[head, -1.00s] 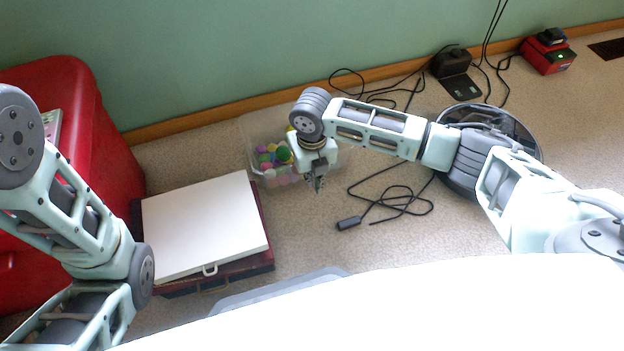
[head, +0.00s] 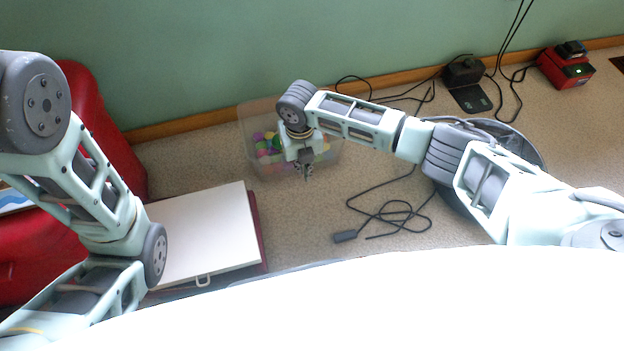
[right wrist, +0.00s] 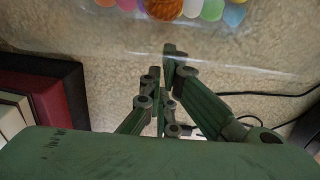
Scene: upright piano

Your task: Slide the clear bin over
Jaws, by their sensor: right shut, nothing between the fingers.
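The clear bin (head: 257,120) stands on the carpet by the wall in the head view, with several colourful balls inside. My right wrist covers part of its middle and right side. My right gripper (head: 308,174) is shut and empty, pointing down at the bin's near side. In the right wrist view the gripper's fingers (right wrist: 168,75) reach toward the bin's clear lower edge (right wrist: 200,42), with a row of balls behind it. I cannot tell whether the fingertips touch the bin. My left arm shows at the left, but its gripper is out of view.
A white board (head: 205,232) lies on a dark red case left of the bin. A red chair-like piece (head: 100,110) stands at the far left. A black cable (head: 390,212) lies on the carpet to the right. A red device (head: 566,68) sits by the wall.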

